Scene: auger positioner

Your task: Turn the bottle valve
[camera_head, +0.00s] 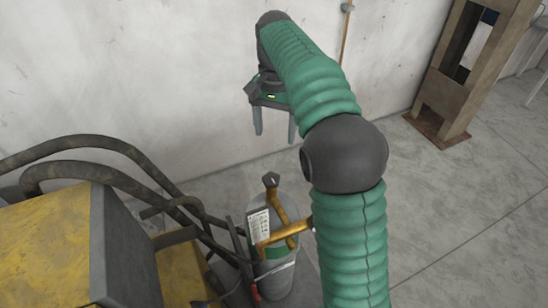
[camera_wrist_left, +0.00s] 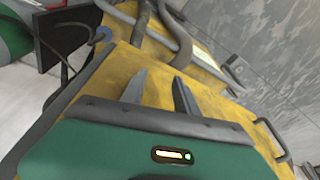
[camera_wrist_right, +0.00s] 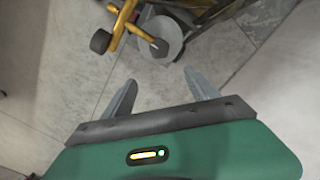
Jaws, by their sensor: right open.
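The grey bottle (camera_head: 278,278) stands upright beside the yellow machine in the head view, with a label on its side. Its brass-yellow valve (camera_head: 285,232) is on top, with a dark knob (camera_head: 271,180). In the right wrist view the bottle (camera_wrist_right: 160,52) and the knob (camera_wrist_right: 100,41) lie beyond the fingers. My right gripper (camera_head: 275,138) is open and empty, pointing down above and behind the valve, apart from it; it also shows in the right wrist view (camera_wrist_right: 160,78). My left gripper (camera_wrist_left: 160,76) is open and empty over yellow panels, outside the head view.
The yellow machine (camera_head: 45,240) with thick dark hoses (camera_head: 90,145) fills the lower left. A pale wall (camera_head: 150,75) stands behind. A rusty metal post (camera_head: 455,75) stands at the upper right. The concrete floor (camera_head: 450,220) at right is clear.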

